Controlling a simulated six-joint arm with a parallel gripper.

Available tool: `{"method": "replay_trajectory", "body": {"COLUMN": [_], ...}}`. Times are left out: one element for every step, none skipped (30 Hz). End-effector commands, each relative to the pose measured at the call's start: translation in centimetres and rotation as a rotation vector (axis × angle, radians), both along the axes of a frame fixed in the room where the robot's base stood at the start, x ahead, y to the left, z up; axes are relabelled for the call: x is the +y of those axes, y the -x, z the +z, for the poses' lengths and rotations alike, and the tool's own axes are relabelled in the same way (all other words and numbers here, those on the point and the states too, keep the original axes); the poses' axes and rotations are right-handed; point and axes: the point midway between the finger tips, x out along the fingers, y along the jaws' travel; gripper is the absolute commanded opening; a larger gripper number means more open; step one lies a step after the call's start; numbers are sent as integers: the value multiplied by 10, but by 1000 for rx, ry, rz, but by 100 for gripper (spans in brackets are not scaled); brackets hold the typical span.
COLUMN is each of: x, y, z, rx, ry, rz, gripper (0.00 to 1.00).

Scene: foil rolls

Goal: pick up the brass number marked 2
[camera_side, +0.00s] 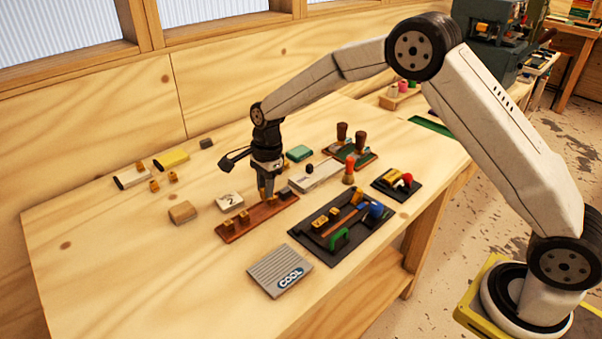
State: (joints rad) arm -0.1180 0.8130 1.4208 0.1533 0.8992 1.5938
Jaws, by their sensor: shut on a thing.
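My gripper (266,195) points down over the right half of a long reddish-brown tray (262,215). It is shut on a small brass piece, mostly hidden between the fingers; its marking is too small to read. I cannot tell whether the piece touches the tray. Two other small brass pieces, one at the left (228,225) and one beside it (244,216), stand on the tray's left half. A white card marked 2 (230,202) lies just behind the tray. A dark block (286,194) sits at the tray's right end.
A wooden block (182,212) is to the left. A pale bar (316,177) and green block (299,153) are behind right. The table's left front is clear.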

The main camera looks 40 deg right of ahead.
Motion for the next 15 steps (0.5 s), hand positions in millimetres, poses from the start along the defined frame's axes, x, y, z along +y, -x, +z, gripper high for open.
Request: {"method": "replay_trajectory", "body": {"x": [-1,-1,-2,-2,-3,-3,-4,-4,-5,-6,-6,-7,-8,-8,-9], "y": [5,8,12,15,19,24,28,33,38,42,47,53,57,61,67], "z": [8,12,17,20,24,27,29,30,33,34,36,39,41,43,45], "rx": [-2,-3,-3,-3,-3,-1,-1,0,-1,-2,-2,-2,-1,-1,-1], "ry": [0,0,-1,-1,0,0,0,0,0,0,0,0,0,0,0], "rz": [0,0,0,0,0,0,0,0,0,0,0,0,0,-1,-1], "gripper": [0,0,0,0,0,0,0,0,0,0,0,0,0,0,0]}}
